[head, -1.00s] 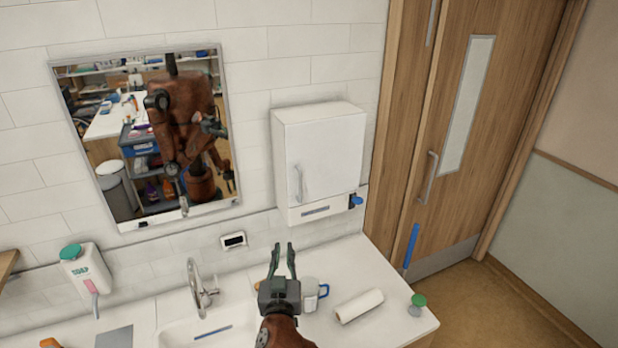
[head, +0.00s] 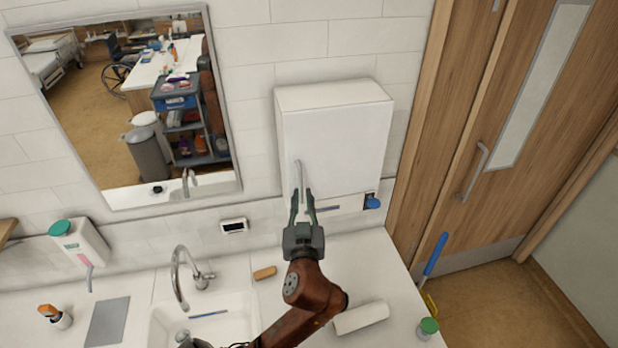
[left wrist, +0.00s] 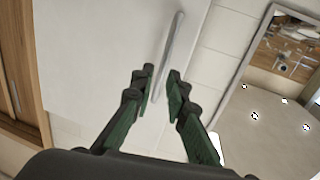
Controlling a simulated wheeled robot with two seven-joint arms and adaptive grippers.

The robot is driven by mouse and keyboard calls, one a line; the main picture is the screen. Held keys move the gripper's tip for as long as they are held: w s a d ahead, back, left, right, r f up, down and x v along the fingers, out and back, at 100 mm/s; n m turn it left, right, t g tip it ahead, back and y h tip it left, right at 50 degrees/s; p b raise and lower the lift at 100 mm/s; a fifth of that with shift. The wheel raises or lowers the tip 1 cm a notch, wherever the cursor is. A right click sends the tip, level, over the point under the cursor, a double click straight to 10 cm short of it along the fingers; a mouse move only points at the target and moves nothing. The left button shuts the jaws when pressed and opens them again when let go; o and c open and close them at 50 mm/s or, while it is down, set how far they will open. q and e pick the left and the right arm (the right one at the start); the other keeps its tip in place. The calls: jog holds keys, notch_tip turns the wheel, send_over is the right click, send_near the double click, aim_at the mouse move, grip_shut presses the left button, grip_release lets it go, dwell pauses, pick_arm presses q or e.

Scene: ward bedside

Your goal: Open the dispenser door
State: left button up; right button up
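The white dispenser (head: 345,135) hangs on the tiled wall right of the mirror, and its door is shut. Its grey vertical bar handle (head: 298,174) is at the door's left side and also shows in the left wrist view (left wrist: 173,45). My left gripper (head: 303,194) is open and empty, just below the handle in the head view. In the left wrist view its two fingers (left wrist: 160,82) stand apart, with the handle's end near the gap between the tips. I cannot tell whether they touch it. My right gripper is not in view.
A mirror (head: 222,180) hangs at left, and a wooden door (head: 470,130) stands at right.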

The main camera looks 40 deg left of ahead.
aim_at(301, 186)
pick_arm(q)
jog(key=x, duration=0.1)
jog(key=p+x, duration=0.1)
jog(key=x, duration=0.1)
jog(key=shift+w+a+r, duration=0.2)
jog(key=shift+a+r, duration=0.1)
jog(key=shift+a, duration=0.05)
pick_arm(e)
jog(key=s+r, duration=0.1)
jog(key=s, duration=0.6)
pick_arm(q)
jog(key=shift+w+a+f, duration=0.4)
jog(key=shift+w+a, duration=0.1)
jog(key=shift+a, duration=0.15)
jog(key=shift+o, duration=1.1)
jog(key=shift+d, duration=0.2)
jog(key=c, duration=0.3)
grip_shut()
jog(key=shift+r, duration=0.1)
jog(key=shift+d, duration=0.1)
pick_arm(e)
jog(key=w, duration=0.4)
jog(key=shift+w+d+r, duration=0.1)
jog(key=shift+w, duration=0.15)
